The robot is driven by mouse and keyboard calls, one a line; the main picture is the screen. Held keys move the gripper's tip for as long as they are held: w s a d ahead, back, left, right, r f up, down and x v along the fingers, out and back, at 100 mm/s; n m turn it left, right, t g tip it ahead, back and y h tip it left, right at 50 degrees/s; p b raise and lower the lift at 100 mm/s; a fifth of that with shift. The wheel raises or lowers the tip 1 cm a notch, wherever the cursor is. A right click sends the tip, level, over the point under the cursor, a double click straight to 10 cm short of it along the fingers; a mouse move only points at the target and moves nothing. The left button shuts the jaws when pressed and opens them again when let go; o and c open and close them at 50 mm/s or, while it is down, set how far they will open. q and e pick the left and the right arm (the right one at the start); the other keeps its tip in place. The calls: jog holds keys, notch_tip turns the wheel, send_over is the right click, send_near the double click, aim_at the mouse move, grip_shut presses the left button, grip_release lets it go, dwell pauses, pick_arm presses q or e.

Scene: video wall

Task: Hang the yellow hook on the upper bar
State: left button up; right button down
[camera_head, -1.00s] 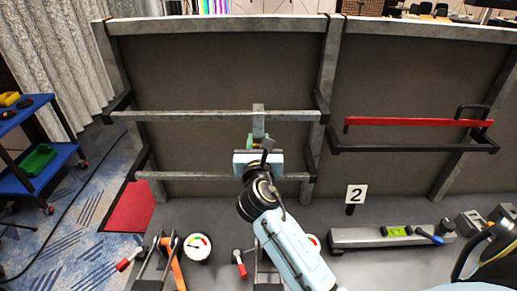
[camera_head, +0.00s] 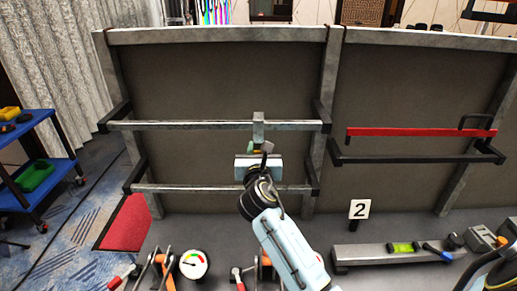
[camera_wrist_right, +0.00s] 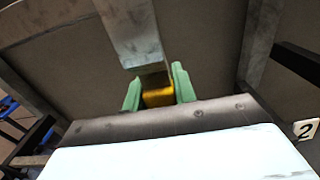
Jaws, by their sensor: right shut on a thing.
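The upper bar (camera_head: 200,126) is a grey horizontal rail on the left panel, above a matching lower bar (camera_head: 210,188). My right gripper (camera_head: 259,148) is in front of the panel between the two bars. In the right wrist view its green fingertips (camera_wrist_right: 158,92) are shut on the yellow part of the hook (camera_wrist_right: 158,95). A grey metal upright (camera_wrist_right: 130,35) rises from that part. In the head view the upright (camera_head: 258,127) crosses the upper bar and its top stands slightly above it. I cannot tell whether it rests on the bar. My left gripper is not in view.
A red bar (camera_head: 420,132) and a black rail (camera_head: 415,158) are on the right panel. A number 2 sign (camera_head: 359,209), a round gauge (camera_head: 193,264) and a grey beam with a level (camera_head: 390,250) are on the surface below. A blue cart (camera_head: 40,170) stands left.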

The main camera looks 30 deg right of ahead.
jog(key=shift+f, duration=0.1)
jog(key=c, duration=1.1)
grip_release()
jog(key=shift+o, duration=0.2)
